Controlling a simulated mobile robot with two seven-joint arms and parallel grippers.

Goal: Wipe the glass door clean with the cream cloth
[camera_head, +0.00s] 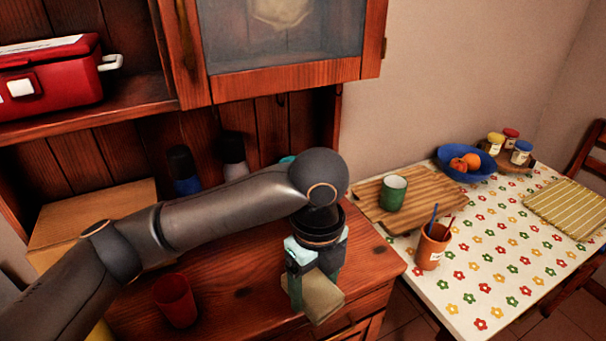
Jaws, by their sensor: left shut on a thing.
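The glass door (285,52) of the wall cabinet is at the top centre, in a reddish wood frame, its upper part cut off by the picture edge. A pale yellowish patch (280,11) shows on or behind its pane; I cannot tell which. My left gripper (314,284) is below the door, over the right end of the wooden counter, pointing down. It is shut on the folded cream cloth (323,299), which hangs below the fingers. The cloth is clear of the glass; whether it touches the counter is hard to tell. My right gripper is not in view.
A red cup (175,299) stands on the counter (236,318); dark-topped bottles (184,170) stand behind my arm. A red box (48,82) is on the left shelf. The flowered table (483,267) at right holds a green mug (393,192), orange cup (432,249) and blue bowl (450,172).

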